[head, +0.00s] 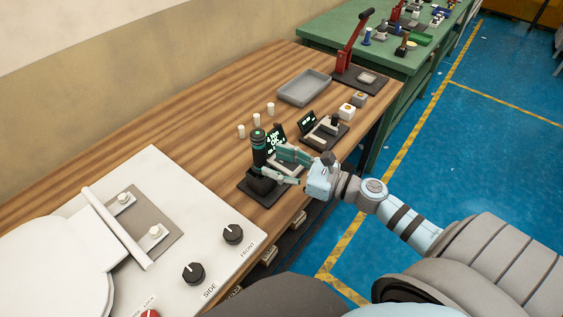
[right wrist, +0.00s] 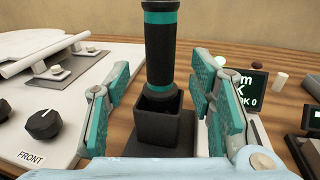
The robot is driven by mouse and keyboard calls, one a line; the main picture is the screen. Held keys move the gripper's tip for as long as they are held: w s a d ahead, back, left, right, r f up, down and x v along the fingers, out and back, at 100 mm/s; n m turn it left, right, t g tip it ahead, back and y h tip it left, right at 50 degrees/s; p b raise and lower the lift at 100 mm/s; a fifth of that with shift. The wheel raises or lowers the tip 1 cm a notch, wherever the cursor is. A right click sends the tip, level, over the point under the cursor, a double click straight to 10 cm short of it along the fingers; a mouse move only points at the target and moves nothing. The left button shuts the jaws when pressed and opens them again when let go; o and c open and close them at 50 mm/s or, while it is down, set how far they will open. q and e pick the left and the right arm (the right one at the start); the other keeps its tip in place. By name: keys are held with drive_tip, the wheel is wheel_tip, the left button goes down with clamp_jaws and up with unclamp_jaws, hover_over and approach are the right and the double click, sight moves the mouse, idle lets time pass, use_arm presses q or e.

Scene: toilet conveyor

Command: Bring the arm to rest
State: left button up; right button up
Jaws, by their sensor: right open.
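My right gripper (head: 282,167) is open near the front edge of the wooden table. In the right wrist view its two teal-padded fingers (right wrist: 163,95) stand wide apart. A black cylindrical tool with teal bands (head: 259,150) stands upright in a square black holder (head: 262,186) in front of the fingers. In the right wrist view the tool (right wrist: 160,50) shows between the fingers with a gap on each side, and its lower end sits in the holder (right wrist: 160,125). My left gripper is not in view.
A white panel with black knobs (head: 233,234) and a toilet seat lies at left. Small displays (head: 307,122), white cylinders (head: 256,119), a grey tray (head: 304,88) and a red-handled press (head: 355,45) stand further back. A green table (head: 330,31) is behind. Blue floor is open at right.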

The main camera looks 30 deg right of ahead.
drive_tip(key=shift+v, duration=1.15)
drive_tip(key=shift+w, duration=0.1)
